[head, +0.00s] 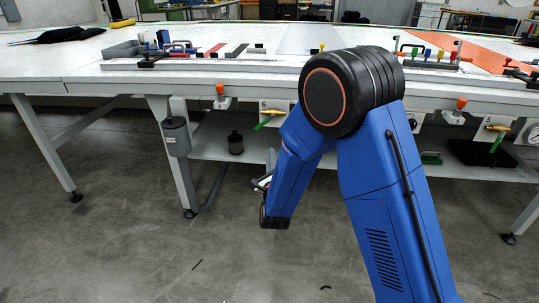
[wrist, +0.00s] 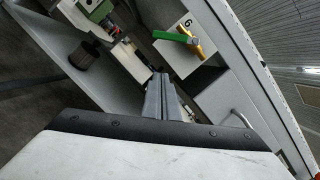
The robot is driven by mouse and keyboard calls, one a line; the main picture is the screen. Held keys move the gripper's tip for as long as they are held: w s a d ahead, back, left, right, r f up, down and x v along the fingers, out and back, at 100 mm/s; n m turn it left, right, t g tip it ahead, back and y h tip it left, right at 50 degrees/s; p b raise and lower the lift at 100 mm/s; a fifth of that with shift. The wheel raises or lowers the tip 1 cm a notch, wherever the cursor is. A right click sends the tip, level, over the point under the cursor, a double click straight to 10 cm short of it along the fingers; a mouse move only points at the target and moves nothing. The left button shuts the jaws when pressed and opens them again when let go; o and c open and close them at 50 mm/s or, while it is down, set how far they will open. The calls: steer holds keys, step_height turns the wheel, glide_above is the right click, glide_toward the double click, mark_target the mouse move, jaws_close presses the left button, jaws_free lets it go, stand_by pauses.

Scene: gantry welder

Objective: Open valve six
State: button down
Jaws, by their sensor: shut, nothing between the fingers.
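Valve six is mounted on a white plate marked 6 under the table's front edge. Its green handle (head: 263,124) slants down and left from the brass body (head: 274,113) in the head view. In the wrist view the green handle (wrist: 175,38) and brass body (wrist: 197,48) show at the top, right of centre. My gripper (wrist: 160,78) is shut and empty, its fingertips below the handle in that picture, apparently apart from it. In the head view my gripper (head: 262,183) is low, below the valve, partly hidden by my blue arm.
A similar valve with a green handle (head: 496,140) is at the right. The long table (head: 230,77) carries clamps and blocks. An orange-topped fitting (head: 221,97) hangs left of valve six. A lower shelf (head: 215,147) holds a dark cylinder (head: 236,143).

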mark_target(262, 124)
steer(key=w+a+r, duration=0.3)
steer(key=w+r, duration=0.1)
steer(key=w, duration=0.3)
steer(key=shift+a+r, duration=0.2)
steer(key=shift+a, duration=0.1)
steer(key=shift+w, duration=0.1)
steer(key=shift+a, duration=0.2)
